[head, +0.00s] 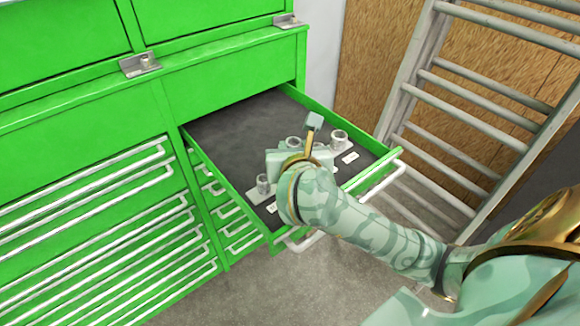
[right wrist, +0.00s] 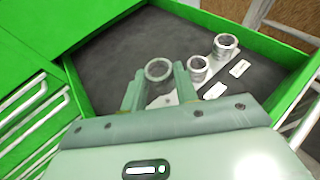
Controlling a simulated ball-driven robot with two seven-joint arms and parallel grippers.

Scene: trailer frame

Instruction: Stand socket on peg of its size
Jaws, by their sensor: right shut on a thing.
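My right gripper (right wrist: 159,72) is shut on a metallic, ring-shaped socket (right wrist: 158,69), held between its fingertips over the open drawer. In the head view the gripper (head: 298,153) hides part of this socket (head: 293,142). A pale peg rail (right wrist: 188,95) lies on the dark drawer floor. Two more sockets stand along it in the right wrist view, a middle one (right wrist: 197,68) and a wider one (right wrist: 225,46) at the far end. In the head view another socket (head: 262,184) stands at the near left. The peg for the held socket cannot be made out. My left gripper is not in view.
The green drawer (head: 215,168) is pulled out of a green cabinet (head: 90,90); its walls stand around the rail. White labels (right wrist: 240,68) lie beside the sockets. The back of the drawer (head: 245,120) is bare. A grey ladder (head: 410,75) leans at the right.

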